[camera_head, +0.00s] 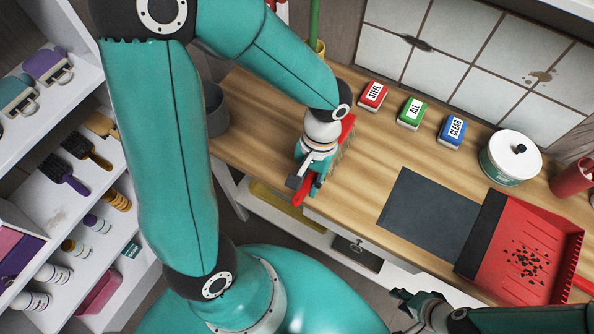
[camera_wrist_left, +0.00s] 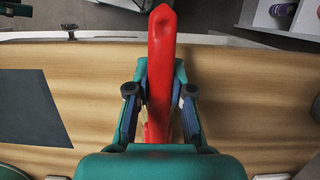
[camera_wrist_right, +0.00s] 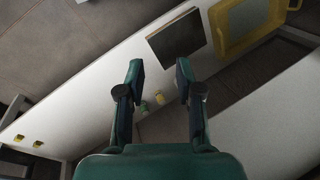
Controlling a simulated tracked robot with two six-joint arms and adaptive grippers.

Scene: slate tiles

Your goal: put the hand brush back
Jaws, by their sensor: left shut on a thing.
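The hand brush has a red handle (camera_head: 299,198) and a red back (camera_head: 347,127) with pale bristles beside it. It is over the front left part of the wooden counter (camera_head: 262,100). My left gripper (camera_head: 306,184) is shut on the handle. In the left wrist view the handle (camera_wrist_left: 161,50) stands between the two fingers and its end sticks out past them. I cannot tell whether the bristles touch the counter. My right gripper (camera_wrist_right: 159,72) is open and empty, low in front of the counter; it also shows at the bottom of the head view (camera_head: 402,296).
A red dustpan (camera_head: 487,268) with dark crumbs lies at the right, beside a dark grey mat (camera_head: 425,215). Red, green and blue labelled blocks (camera_head: 452,131) and a white pot (camera_head: 510,160) line the back. A grey bin (camera_head: 216,112) and a stocked shelf (camera_head: 88,205) are at the left.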

